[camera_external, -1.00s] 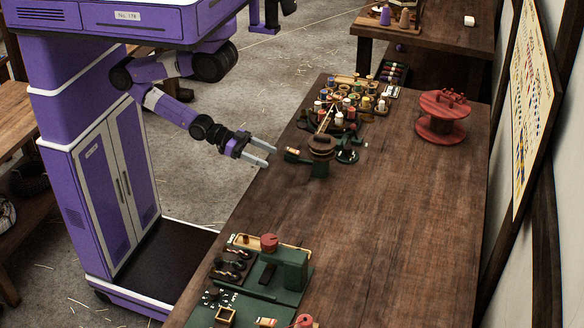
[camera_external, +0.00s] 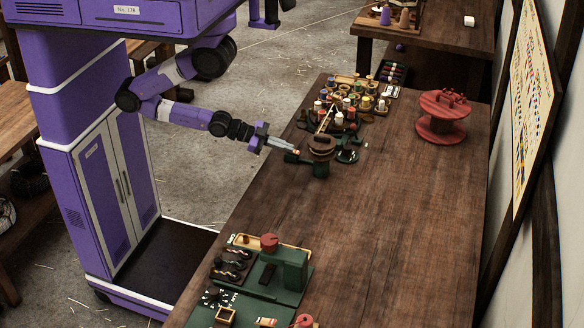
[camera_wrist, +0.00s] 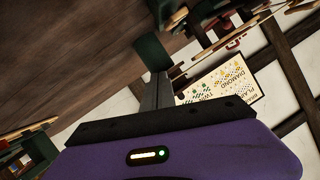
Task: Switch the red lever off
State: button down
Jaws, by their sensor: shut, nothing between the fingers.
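My gripper (camera_external: 294,150) is shut and empty, its fingers together at the left side of a green machine (camera_external: 319,168) with a round brown top. A small orange-and-white piece (camera_external: 297,152) shows at the fingertips, partly covered by them. In the wrist view the closed fingers (camera_wrist: 158,78) reach up to a dark green block (camera_wrist: 151,52); I cannot tell whether they touch it. I cannot clearly make out a red lever; it may be hidden or too small.
Several coloured spools (camera_external: 345,105) crowd the bench behind the first machine. A red reel (camera_external: 443,117) stands at the back right. The wooden bench (camera_external: 390,220) is clear in the middle and right. A chart (camera_external: 533,95) hangs on the wall.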

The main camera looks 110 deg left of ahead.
jog(key=w+a+r+m+g+p, duration=0.1)
jog(key=w+a+r+m+g, duration=0.1)
jog(key=a+m, duration=0.5)
jog(key=w+a+r+m+g+h+p, duration=0.1)
jog(key=w+a+r+m, duration=0.2)
jog(key=a, duration=1.2)
jog(key=w+m, duration=0.1)
jog(key=m, duration=0.2)
jog(key=shift+w+a+m+g+p, duration=0.3)
jog(key=shift+w+m+g, duration=0.05)
jog(key=shift+m+g, duration=0.05)
send_near(355, 133)
jog(key=x, duration=0.3)
jog(key=shift+a+f+p, duration=0.1)
jog(key=shift+a+p, duration=0.3)
